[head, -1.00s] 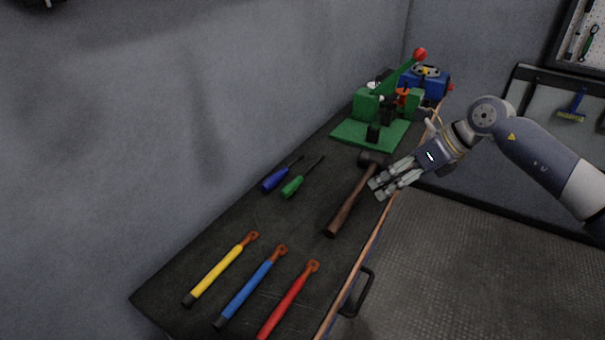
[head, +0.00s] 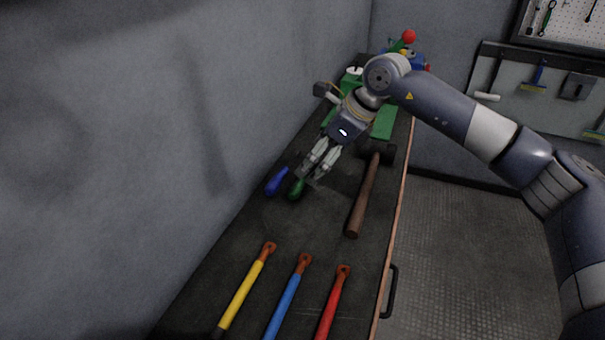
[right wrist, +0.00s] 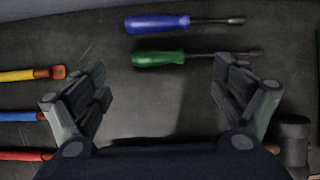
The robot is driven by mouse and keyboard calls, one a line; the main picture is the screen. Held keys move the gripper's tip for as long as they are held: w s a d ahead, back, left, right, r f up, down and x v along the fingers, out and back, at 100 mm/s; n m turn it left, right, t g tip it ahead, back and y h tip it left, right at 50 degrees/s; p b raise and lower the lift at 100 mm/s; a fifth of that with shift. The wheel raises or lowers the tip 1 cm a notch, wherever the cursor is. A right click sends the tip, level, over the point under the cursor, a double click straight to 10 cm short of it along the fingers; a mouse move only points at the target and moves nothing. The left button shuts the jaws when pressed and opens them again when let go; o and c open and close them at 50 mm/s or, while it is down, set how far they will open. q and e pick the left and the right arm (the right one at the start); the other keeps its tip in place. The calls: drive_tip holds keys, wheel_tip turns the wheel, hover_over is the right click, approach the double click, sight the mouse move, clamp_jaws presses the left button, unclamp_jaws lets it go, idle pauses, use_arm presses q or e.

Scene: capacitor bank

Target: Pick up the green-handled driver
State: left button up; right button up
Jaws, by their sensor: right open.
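The green-handled driver (head: 296,189) lies on the dark bench top, its shaft partly hidden by my right gripper in the head view. In the right wrist view the green driver (right wrist: 160,59) lies flat, handle left and metal shaft right, ahead of and between the open fingers. My right gripper (head: 316,177) is open and empty, above the driver; it also shows in the right wrist view (right wrist: 168,98). The fingers appear apart from the driver. A blue-handled driver (head: 277,181) lies beside it, on the wall side. My left gripper is not in view.
A hammer (head: 363,200) lies to the right of the drivers. Yellow (head: 244,292), blue (head: 288,299) and red (head: 333,303) handled tools lie at the near end. A green device (head: 384,124) stands behind my arm. The wall borders the bench's left side.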

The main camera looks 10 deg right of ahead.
sight(299, 184)
drive_tip(key=x, duration=0.2)
drive_tip(key=shift+f+b, duration=0.4)
drive_tip(key=shift+w+a+f, duration=0.15)
drive_tip(key=shift+f, duration=0.1)
drive_tip(key=x, duration=0.1)
drive_tip(key=b+x, duration=0.1)
drive_tip(key=x, duration=0.1)
drive_tip(key=b+x, duration=0.1)
drive_tip(key=shift+s+f, duration=0.25)
drive_tip(key=shift+s, duration=0.05)
drive_tip(key=shift+w+a+f, duration=0.15)
drive_tip(key=shift+a+f, duration=0.05)
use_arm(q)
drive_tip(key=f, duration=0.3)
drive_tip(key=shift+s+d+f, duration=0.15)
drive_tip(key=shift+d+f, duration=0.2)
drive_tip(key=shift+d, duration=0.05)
use_arm(e)
drive_tip(key=c, duration=1.2)
